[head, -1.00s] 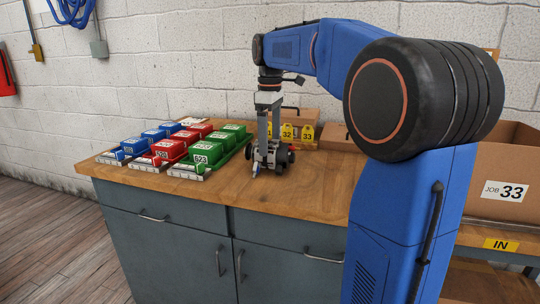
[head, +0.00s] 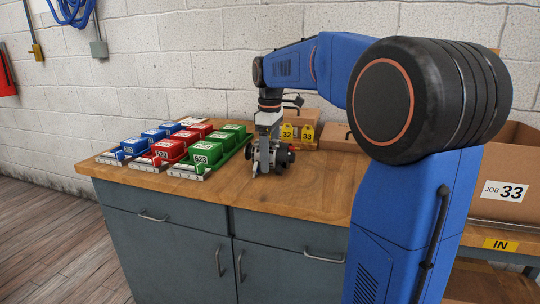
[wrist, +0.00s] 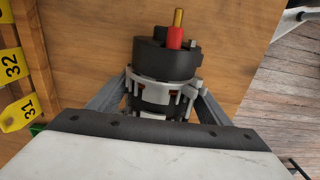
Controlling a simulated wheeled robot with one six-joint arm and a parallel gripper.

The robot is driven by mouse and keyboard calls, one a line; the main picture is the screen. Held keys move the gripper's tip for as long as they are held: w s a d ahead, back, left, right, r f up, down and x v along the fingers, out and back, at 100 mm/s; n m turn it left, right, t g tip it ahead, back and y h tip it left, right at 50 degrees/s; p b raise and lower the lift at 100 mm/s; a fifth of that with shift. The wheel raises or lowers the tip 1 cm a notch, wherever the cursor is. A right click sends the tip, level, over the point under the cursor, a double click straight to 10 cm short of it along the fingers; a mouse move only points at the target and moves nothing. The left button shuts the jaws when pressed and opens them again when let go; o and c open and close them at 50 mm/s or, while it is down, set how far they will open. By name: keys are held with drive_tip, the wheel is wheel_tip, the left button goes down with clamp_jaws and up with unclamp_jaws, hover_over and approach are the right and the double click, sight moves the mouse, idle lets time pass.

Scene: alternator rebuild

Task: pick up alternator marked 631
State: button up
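A dark alternator with a silver housing band (head: 272,157) stands on the wooden bench, right of the coloured bins. In the wrist view the alternator (wrist: 163,65) shows a black end, a red post with a brass tip and a grey bracket. No 631 mark is legible on it. My gripper (head: 265,155) is low over it, pointing down. In the wrist view the gripper's two grey fingers (wrist: 164,85) stand on either side of the alternator, with a thin gap at the left. It looks open; the fingertips are hidden.
Blue, red and green numbered bins (head: 170,150) sit close on the left. Yellow tags 32 (head: 288,132) and 33 stand behind on the bench; tag 31 (wrist: 20,113) shows in the wrist view. A JOB 33 box (head: 505,175) is at right. The front bench top is clear.

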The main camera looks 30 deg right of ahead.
drive_tip(key=c, duration=1)
drive_tip(key=shift+r, duration=0.15)
drive_tip(key=shift+c, duration=1.1)
